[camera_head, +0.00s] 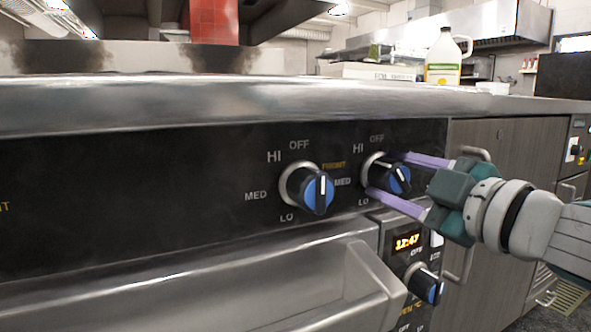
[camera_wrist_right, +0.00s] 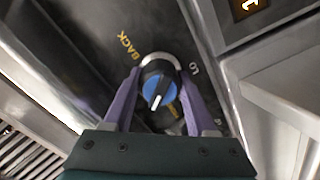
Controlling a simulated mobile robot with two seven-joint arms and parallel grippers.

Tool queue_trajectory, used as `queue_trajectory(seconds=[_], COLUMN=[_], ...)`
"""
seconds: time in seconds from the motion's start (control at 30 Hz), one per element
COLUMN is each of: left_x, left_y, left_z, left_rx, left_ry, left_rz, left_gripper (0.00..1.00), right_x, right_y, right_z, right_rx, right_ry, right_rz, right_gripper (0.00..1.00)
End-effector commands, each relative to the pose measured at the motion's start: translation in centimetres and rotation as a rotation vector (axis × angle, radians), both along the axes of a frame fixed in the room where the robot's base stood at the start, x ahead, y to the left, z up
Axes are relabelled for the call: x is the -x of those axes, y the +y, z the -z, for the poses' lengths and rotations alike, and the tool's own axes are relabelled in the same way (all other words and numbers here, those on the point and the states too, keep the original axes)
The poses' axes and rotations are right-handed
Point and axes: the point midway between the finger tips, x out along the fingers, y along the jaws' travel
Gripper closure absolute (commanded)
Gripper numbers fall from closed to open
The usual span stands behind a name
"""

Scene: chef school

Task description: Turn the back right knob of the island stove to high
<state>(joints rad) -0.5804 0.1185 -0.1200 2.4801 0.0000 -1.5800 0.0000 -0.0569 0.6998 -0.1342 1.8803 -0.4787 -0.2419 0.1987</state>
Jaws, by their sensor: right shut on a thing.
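The right-hand stove knob (camera_head: 398,180), blue and black with a white mark, sits on the black front panel. The knob also shows in the right wrist view (camera_wrist_right: 159,88), near a yellow BACK label (camera_wrist_right: 128,46). My right gripper (camera_head: 388,176) has its purple fingers on both sides of this knob and is shut on it. The fingers also show in the right wrist view (camera_wrist_right: 157,98). My left gripper is out of view.
A second blue knob (camera_head: 318,191), labelled for the front, is just left with its mark upward. Below are an oven handle (camera_head: 365,285), a clock display (camera_head: 407,242) and a lower knob (camera_head: 425,286). A jug (camera_head: 443,60) stands on the counter behind.

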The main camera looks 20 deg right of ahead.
Motion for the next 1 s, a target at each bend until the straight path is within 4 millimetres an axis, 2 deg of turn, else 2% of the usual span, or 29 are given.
queue_trajectory(seconds=[0.4, 0.43, 0.67, 1.0], left_x=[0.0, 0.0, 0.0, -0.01], left_y=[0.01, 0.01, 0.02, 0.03], left_z=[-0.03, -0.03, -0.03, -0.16], left_rx=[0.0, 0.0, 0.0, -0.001], left_ry=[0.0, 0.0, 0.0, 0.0], left_rz=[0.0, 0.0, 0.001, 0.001], left_gripper=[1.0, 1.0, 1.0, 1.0], right_x=[0.0, 0.0, 0.0, 0.36], right_y=[0.07, 0.07, 0.04, 0.01], right_z=[-0.07, -0.07, -0.04, 0.03], right_rx=[0.006, 0.006, 0.006, 0.004], right_ry=[-0.003, -0.002, -0.002, 0.001], right_rz=[-0.003, -0.002, -0.002, -0.001], right_gripper=[0.98, 0.4, 0.14, 0.13])
